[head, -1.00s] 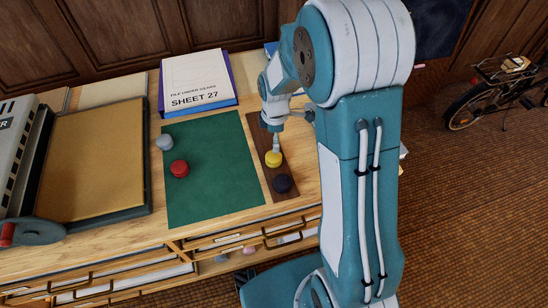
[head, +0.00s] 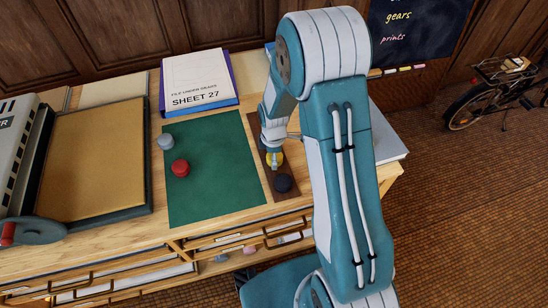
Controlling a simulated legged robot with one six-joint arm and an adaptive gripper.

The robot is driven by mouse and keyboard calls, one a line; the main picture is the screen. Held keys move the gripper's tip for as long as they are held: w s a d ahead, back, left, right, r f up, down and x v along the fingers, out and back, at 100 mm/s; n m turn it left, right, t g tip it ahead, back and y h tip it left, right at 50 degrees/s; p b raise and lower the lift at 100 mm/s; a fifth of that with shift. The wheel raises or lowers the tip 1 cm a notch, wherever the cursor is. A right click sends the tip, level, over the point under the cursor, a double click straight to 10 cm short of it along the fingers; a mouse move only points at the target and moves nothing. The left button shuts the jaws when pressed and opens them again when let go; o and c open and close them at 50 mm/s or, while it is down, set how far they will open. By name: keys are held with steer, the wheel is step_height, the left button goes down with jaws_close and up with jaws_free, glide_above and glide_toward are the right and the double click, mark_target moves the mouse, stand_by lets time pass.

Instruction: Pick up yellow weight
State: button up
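The yellow weight (head: 277,159) sits at the brown wooden strip (head: 283,197) on the right of the green mat. My gripper (head: 274,162) is over it from above, with its fingertips at the weight and covering part of it. I cannot tell whether the fingers are closed on it or just around it. A dark weight (head: 283,183) stands on the strip just in front of the yellow one.
A red weight (head: 180,168) stands on the green mat (head: 215,195), and a grey one (head: 165,142) at its left edge. A "SHEET 27" binder (head: 199,82) lies behind. A tan board (head: 95,160) is at left. The mat's middle is clear.

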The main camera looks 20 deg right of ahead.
steer(key=c, duration=0.7)
step_height(320, 180, up, 3)
steer(key=shift+f, duration=0.2)
steer(key=s+d+r, duration=0.2)
steer(key=d+r, duration=0.1)
steer(key=d, duration=0.1)
steer(key=s+d+r, duration=0.2)
steer(key=d+r, duration=0.2)
steer(key=s+d+r, duration=0.3)
steer(key=d, duration=0.1)
steer(key=shift+d+r, duration=0.15)
steer(key=shift+r, duration=0.1)
